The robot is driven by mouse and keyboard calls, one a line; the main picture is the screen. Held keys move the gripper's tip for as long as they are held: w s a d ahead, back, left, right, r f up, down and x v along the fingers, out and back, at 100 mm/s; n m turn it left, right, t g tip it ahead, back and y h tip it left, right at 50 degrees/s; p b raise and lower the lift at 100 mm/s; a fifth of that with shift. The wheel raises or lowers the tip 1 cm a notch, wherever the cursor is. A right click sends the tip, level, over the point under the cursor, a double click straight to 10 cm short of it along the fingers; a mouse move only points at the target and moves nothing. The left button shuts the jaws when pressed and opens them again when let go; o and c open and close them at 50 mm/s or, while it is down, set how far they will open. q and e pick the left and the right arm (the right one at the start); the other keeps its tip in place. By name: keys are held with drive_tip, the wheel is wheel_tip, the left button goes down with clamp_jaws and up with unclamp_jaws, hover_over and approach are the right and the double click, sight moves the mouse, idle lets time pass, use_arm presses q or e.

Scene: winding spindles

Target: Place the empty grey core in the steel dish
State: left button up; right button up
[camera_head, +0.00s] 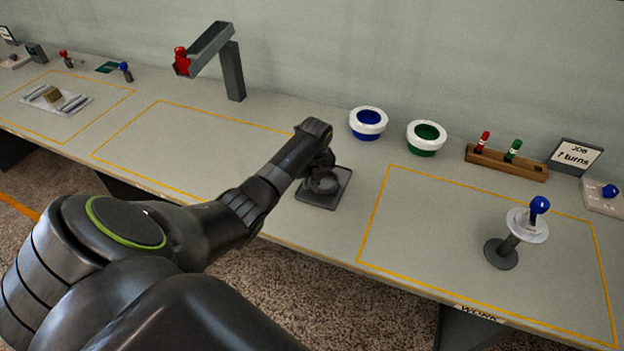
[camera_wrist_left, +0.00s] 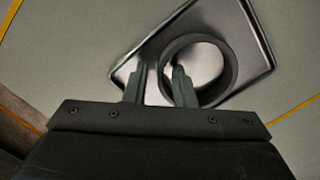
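The steel dish (camera_head: 340,197) is a square metal tray near the table's front edge, below my left gripper (camera_head: 322,172). In the left wrist view the dish (camera_wrist_left: 250,38) fills the upper middle. The grey core (camera_wrist_left: 229,66), a dark empty ring, lies within the dish's outline and looks to rest in it. My left gripper (camera_wrist_left: 160,80) is open astride the ring's wall, one finger over the ring's opening and the other outside it, with a gap beside the wall. In the head view the arm partly hides the core. My right gripper is in neither view.
A blue-filled white spool (camera_head: 368,123) and a green-filled one (camera_head: 426,138) stand behind to the right. A spindle with a white disc and blue knob (camera_head: 527,222) stands in the right outlined area. A post with a red-tipped arm (camera_head: 232,72) stands at the back. The middle outlined area looks clear.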

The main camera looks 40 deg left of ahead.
use_arm(q)
wheel_tip(320, 180, up, 12)
drive_tip(key=d, duration=0.1)
drive_tip(key=shift+s+b, duration=0.35)
drive_tip(key=shift+b, duration=0.05)
idle(0.3)
drive_tip(key=shift+d, duration=0.15)
